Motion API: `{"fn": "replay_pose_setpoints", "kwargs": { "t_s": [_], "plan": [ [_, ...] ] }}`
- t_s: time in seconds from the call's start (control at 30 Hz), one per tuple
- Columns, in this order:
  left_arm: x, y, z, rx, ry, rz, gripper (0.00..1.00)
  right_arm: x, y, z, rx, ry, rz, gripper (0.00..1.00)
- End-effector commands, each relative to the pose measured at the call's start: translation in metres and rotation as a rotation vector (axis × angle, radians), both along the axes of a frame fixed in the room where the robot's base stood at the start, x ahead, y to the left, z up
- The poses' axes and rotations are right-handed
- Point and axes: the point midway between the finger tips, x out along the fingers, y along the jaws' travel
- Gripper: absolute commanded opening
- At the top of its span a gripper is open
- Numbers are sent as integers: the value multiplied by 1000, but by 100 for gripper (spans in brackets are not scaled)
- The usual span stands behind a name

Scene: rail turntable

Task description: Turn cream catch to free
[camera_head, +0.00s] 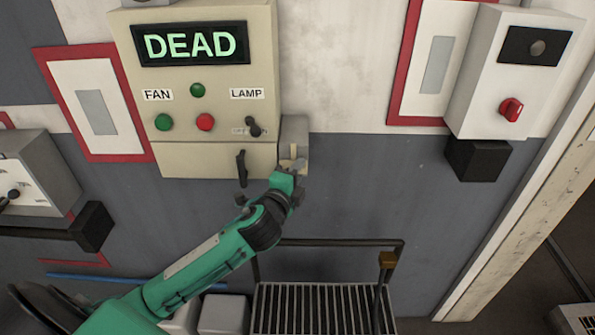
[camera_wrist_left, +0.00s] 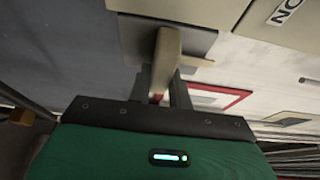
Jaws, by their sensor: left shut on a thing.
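The cream catch (camera_head: 293,152) is on a grey plate (camera_head: 297,135) at the right side of the cream control box. In the left wrist view the catch (camera_wrist_left: 168,47) is a cream lever standing out between my fingers, in front of the grey plate (camera_wrist_left: 200,40). My left gripper (camera_head: 292,168) is shut on the catch, and the fingers hide part of it. The catch's exact turn angle is hard to tell. My right gripper is not in view.
The cream control box (camera_head: 215,160) has a DEAD display (camera_head: 190,44), coloured buttons, a black switch (camera_head: 254,127) and a black handle (camera_head: 241,168) close left of my gripper. A railed grating (camera_head: 320,308) lies below.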

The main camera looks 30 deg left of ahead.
Motion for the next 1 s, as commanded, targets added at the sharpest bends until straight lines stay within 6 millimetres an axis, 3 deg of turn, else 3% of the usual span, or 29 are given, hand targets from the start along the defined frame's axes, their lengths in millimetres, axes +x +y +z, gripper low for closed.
{"fn": "replay_pose_setpoints", "kwargs": {
  "t_s": [0.1,0.13,0.23,0.67,1.0],
  "plan": [
    [0,1,0,3,-1,1,0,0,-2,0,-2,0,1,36],
    [0,1,0,3,-1,1,24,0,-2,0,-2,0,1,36],
    [0,1,0,2,-1,1,42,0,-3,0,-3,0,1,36],
    [-10,-1,-3,0,-1,-1,42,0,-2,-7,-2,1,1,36],
    [-75,-5,-6,1,0,-3,42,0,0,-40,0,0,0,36]
  ]
}}
